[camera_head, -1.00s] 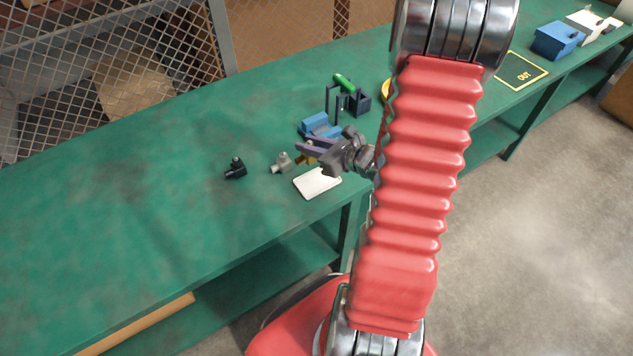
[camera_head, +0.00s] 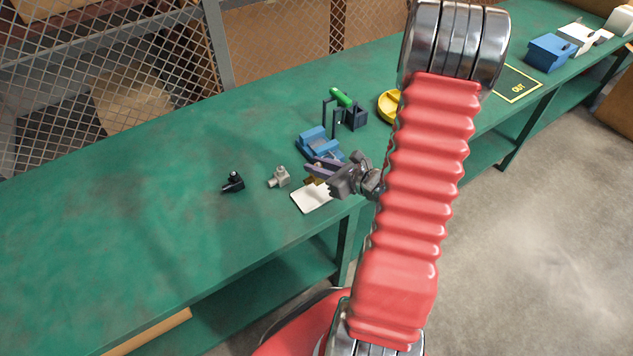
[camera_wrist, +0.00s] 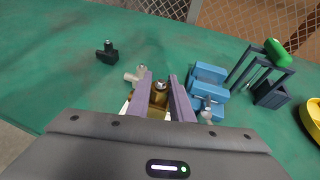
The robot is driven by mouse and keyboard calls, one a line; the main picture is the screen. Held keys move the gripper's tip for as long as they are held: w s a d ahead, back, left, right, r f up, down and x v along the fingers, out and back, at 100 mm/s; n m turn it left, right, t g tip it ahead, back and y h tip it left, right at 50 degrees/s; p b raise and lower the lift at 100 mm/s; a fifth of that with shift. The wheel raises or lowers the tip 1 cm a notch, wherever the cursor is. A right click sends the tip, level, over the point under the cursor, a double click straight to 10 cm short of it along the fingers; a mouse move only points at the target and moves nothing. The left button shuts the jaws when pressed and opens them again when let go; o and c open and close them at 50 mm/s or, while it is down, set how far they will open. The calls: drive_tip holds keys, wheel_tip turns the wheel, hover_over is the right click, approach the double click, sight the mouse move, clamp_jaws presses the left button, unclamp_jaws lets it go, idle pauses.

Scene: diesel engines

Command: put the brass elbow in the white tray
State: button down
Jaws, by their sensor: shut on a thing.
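My gripper (camera_head: 312,170) has its two purple fingers shut on the brass elbow (camera_wrist: 158,97), which sits between them in the wrist view. In the head view only a small brown bit of the elbow (camera_head: 311,180) shows below the fingers. The white tray (camera_head: 312,198) lies flat near the bench's front edge. The elbow appears at the tray's back edge in the head view; I cannot tell its height above it. In the wrist view my gripper hides nearly all of the tray.
A grey elbow (camera_head: 279,177) stands just left of the tray, with a black elbow (camera_head: 233,182) farther left. A blue vise-like block (camera_head: 319,143), a dark frame with a green part (camera_head: 341,97) and a yellow dish (camera_head: 389,105) are behind. The bench's left is clear.

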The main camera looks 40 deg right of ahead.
sight(318, 180)
drive_tip(key=shift+f, duration=1.05)
drive_tip(key=shift+f, duration=2.1)
drive_tip(key=c, duration=1.6)
unclamp_jaws()
drive_tip(key=shift+f, duration=0.1)
drive_tip(key=shift+v, duration=6.05)
